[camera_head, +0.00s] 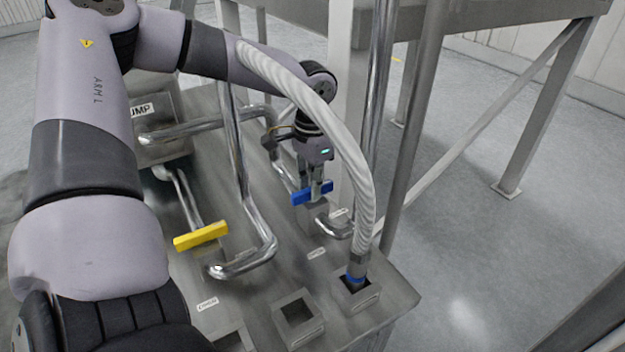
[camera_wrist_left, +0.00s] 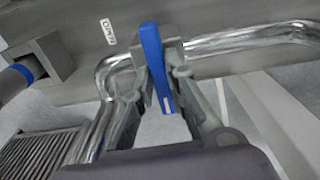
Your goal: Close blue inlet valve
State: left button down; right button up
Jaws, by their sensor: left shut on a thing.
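The blue inlet valve handle (camera_head: 312,193) sits on top of a metal valve body on the grey panel, near the middle of the head view. My left gripper (camera_head: 314,184) reaches down to it from above, with its fingers around the handle. In the left wrist view the blue handle (camera_wrist_left: 156,68) stands between the two fingers of my left gripper (camera_wrist_left: 166,100), which is shut on it. The handle's far end reaches past the fingertips. My right gripper is in neither view.
A yellow valve handle (camera_head: 201,236) lies to the left on the same panel. Bent steel pipes (camera_head: 262,235) run close by. A ribbed white hose (camera_head: 345,140) arches past my gripper to a square socket (camera_head: 361,296). An empty socket (camera_head: 298,316) is beside it.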

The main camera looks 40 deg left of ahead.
pick_arm(q)
jog(key=c, duration=1.6)
grip_release()
notch_tip(320, 180, up, 12)
